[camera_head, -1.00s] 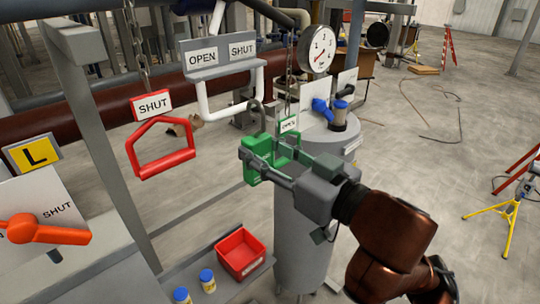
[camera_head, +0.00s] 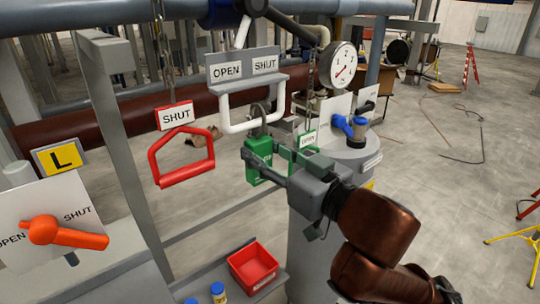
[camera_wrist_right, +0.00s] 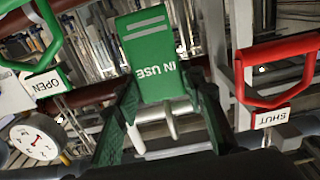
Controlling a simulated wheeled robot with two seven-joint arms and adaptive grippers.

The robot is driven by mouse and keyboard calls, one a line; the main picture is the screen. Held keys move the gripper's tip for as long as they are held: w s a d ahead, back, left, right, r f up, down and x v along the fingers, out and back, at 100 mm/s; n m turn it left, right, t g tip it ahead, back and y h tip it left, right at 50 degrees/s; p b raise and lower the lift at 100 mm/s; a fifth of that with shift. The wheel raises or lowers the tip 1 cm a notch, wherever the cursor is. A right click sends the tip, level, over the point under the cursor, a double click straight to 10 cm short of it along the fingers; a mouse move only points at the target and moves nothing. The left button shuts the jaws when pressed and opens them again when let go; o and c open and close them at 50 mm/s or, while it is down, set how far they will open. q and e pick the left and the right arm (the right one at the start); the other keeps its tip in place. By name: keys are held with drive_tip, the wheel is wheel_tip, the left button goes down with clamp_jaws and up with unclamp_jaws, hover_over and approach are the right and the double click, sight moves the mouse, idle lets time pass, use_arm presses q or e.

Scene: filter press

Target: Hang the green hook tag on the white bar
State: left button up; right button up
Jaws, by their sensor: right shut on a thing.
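The green hook tag (camera_head: 258,162) is upright with its grey hook on top. My right gripper (camera_head: 270,166) is shut on its body from the right. The white bar (camera_head: 240,127) is a U-shaped rail under the grey OPEN/SHUT plate. In the head view the hook overlaps the middle of the bar's lower run. In the right wrist view the tag (camera_wrist_right: 150,55) reads IN USE upside down between the fingers (camera_wrist_right: 163,88), and its hook lies close to the white bar (camera_wrist_right: 185,151). I cannot tell whether the hook is over the bar. My left gripper is not in view.
A red SHUT handle (camera_head: 183,160) hangs on a chain left of the bar. A green OPEN tag (camera_head: 308,139) hangs on a chain just right. A gauge (camera_head: 343,64) and grey tank (camera_head: 320,260) stand at right. A red bin (camera_head: 253,268) sits below.

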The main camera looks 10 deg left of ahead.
drive_tip(key=shift+w+a+f+b, duration=0.2)
drive_tip(key=shift+f+b, duration=0.05)
drive_tip(key=shift+f, duration=0.15)
drive_tip(key=shift+w+a+f+b, duration=0.15)
drive_tip(key=shift+a+f+b, duration=0.1)
drive_tip(key=shift+f, duration=0.45)
drive_tip(key=o, duration=1.2)
drive_tip(key=shift+o, duration=0.2)
drive_tip(key=shift+s+d, duration=0.1)
